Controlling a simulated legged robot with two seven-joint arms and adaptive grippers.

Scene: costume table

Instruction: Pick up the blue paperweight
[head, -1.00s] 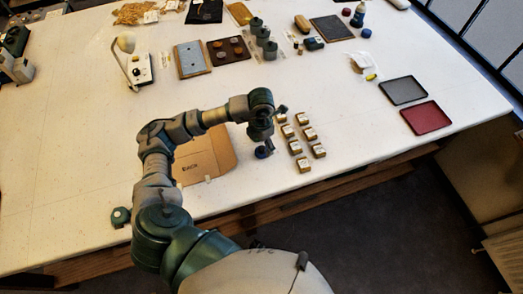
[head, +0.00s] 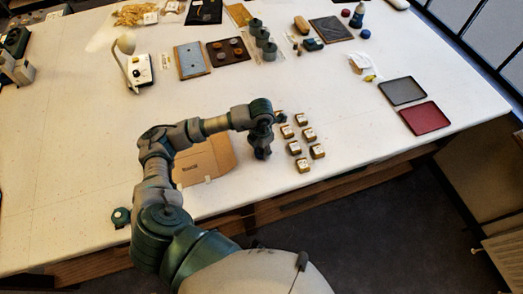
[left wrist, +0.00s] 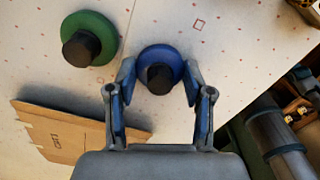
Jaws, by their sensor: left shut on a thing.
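The blue paperweight (left wrist: 160,57) is a round blue disc with a dark knob, seen in the left wrist view. My left gripper (left wrist: 159,76) is shut on it, with one finger at each side of the disc. I cannot tell whether it is clear of the table. In the head view my left gripper (head: 262,153) points down at the table's front part, just right of a cardboard piece, and mostly hides the paperweight. My right gripper is not in view.
A green paperweight (left wrist: 88,36) with a dark knob stands close by on the left in the wrist view. The cardboard (head: 207,158) lies left of the gripper. Several small gold blocks (head: 309,134) stand to its right. Grey (head: 402,91) and red (head: 426,118) trays lie farther right.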

